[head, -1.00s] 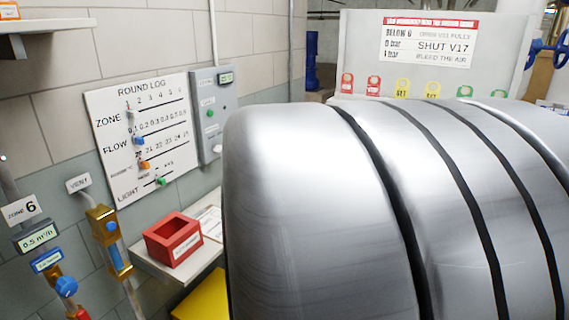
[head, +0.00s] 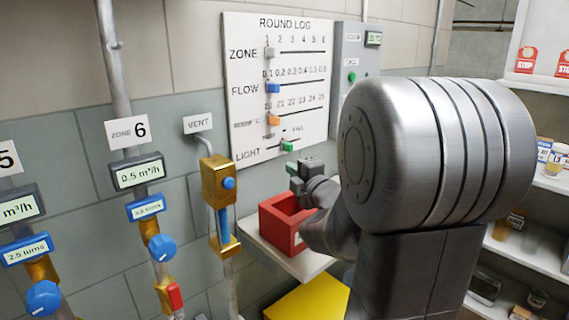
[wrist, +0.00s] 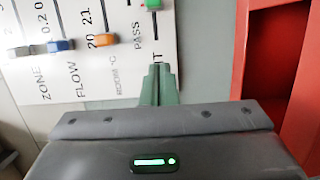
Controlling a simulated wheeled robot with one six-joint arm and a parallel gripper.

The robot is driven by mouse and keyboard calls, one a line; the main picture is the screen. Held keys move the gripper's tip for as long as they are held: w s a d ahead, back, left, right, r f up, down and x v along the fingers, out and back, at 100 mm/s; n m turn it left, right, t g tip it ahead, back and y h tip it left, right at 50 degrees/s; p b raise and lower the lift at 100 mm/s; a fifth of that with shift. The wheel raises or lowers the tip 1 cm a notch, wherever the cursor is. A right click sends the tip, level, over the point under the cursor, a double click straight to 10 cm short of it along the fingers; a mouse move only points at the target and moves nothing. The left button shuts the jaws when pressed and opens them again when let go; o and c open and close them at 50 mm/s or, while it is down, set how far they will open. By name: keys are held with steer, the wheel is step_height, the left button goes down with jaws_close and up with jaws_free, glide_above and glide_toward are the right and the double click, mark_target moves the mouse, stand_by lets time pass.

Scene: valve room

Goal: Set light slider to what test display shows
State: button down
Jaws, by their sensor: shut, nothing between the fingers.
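The light slider's green knob (head: 287,146) sits on the bottom track of the white round log board (head: 238,50), around the track's middle. It also shows at the top edge of the wrist view (wrist: 153,4), with the word PASS beside its track. A grey wall box with a small display (head: 374,39) and a green button is right of the board; its writing is too small to read. My gripper (head: 292,169) is just below the light knob in the head view. Its green fingers (wrist: 160,72) are shut and empty, apart from the knob in the wrist view.
The zone knob (head: 269,53), blue flow knob (head: 273,88) and orange room-temperature knob (head: 273,119) sit on tracks above. A red open box (head: 283,232) stands on a shelf (head: 262,247) below my gripper. The brass vent valve (head: 219,182) and pipes are left.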

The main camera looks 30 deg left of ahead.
mark_target(287, 147)
steer(key=x, duration=1)
steer(key=shift+s+a, duration=0.1)
steer(key=shift+w+d+p, duration=0.25)
steer(key=shift+w+d, duration=0.05)
steer(key=shift+w, duration=0.3)
steer(key=shift+w+d+p, duration=0.25)
steer(key=shift+w+d, duration=0.05)
steer(key=shift+w, duration=0.3)
steer(key=shift+w+d, duration=0.25)
steer(key=shift+w, duration=0.45)
steer(key=w+d, duration=0.1)
steer(key=w, duration=0.1)
steer(key=w+d, duration=0.1)
steer(key=w, duration=0.1)
steer(key=w+d, duration=0.1)
steer(key=w, duration=0.2)
steer(key=shift+r+p, duration=0.1)
steer(key=shift+p, duration=0.25)
